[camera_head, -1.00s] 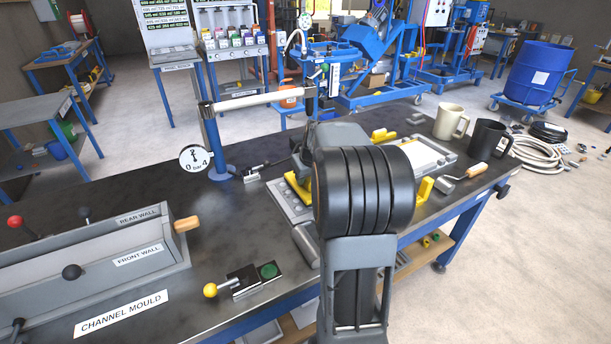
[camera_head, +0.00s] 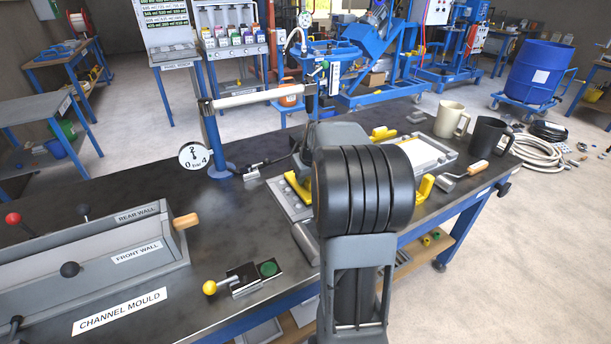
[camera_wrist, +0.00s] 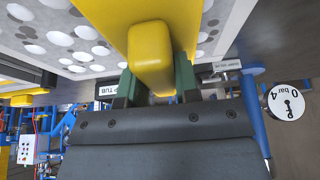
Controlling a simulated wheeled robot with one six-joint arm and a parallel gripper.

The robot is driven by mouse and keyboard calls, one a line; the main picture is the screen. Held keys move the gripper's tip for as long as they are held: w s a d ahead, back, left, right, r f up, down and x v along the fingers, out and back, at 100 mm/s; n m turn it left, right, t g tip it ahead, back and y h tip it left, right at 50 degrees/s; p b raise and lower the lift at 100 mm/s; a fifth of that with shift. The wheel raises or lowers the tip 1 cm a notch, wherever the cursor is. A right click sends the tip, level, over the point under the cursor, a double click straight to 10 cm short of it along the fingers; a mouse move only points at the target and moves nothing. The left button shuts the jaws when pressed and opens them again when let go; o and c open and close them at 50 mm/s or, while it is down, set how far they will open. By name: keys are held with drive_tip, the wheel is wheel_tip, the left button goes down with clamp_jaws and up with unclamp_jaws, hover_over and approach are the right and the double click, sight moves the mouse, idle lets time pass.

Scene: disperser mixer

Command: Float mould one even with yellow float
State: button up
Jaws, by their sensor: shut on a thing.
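The yellow float (camera_wrist: 152,55) fills the upper middle of the wrist view. My gripper (camera_wrist: 155,88) is shut on it, with a green finger pad on each side. Behind the float is a light grey mould plate (camera_wrist: 60,38) with several round cavities that look pale or white. Whether the float touches the plate cannot be told. In the head view, the near corner of a grey mould (camera_head: 282,200) with round cavities shows left of my arm, with a yellow part (camera_head: 297,188) over it. My arm hides the gripper and most of that mould there.
A tray with a white surface (camera_head: 428,154), a trowel (camera_head: 462,173), a cream mug (camera_head: 450,119) and a black mug (camera_head: 487,138) are at the right. A gauge post (camera_head: 213,145) stands behind.

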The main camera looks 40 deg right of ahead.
drive_tip(key=shift+f, duration=0.15)
drive_tip(key=shift+d, duration=0.2)
drive_tip(key=shift+s+d, duration=0.15)
drive_tip(key=shift+d, duration=1.05)
